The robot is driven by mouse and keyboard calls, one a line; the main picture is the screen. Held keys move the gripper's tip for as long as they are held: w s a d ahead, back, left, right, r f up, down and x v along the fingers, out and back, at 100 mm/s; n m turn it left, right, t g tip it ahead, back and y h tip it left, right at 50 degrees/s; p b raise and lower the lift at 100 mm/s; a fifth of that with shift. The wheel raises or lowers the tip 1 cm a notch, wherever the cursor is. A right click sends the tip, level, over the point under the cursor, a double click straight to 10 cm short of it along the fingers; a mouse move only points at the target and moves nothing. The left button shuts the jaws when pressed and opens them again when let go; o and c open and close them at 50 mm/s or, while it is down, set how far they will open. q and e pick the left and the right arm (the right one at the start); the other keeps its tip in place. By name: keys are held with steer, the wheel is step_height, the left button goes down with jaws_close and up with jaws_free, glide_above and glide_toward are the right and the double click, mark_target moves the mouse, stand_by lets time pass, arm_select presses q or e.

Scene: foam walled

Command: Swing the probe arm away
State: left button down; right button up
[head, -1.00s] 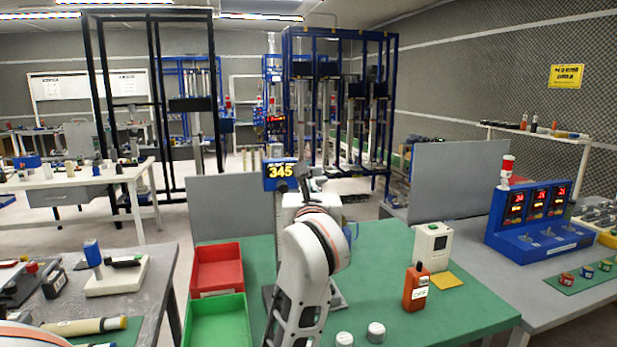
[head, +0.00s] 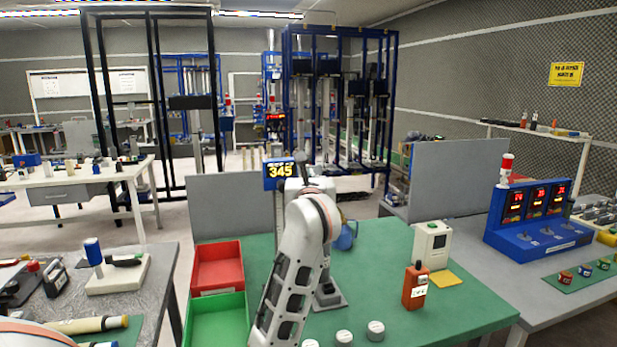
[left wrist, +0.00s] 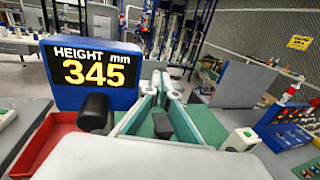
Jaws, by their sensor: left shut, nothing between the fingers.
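The height gauge's blue display (head: 281,174) reads 345 and stands over the green table in the head view. It is large at the left of the left wrist view (left wrist: 95,75), where it reads HEIGHT mm 345. A black rounded knob (left wrist: 95,112) is below the display; I cannot tell whether it belongs to the probe arm. The gauge's grey base (head: 328,297) is partly behind my arm. My left gripper (head: 312,172) is right of the display, mostly hidden by my wrist. In the left wrist view its fingers (left wrist: 167,88) are shut and empty, right of the knob. My right gripper is not in view.
A red bin (head: 217,265) and a green bin (head: 218,320) stand at the table's left.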

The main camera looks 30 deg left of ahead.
arm_select(q)
steer(key=shift+w, duration=0.1)
steer(key=shift+w+n+g+y, duration=0.15)
steer(key=shift+n+g+y, duration=0.25)
steer(key=shift+y, duration=0.1)
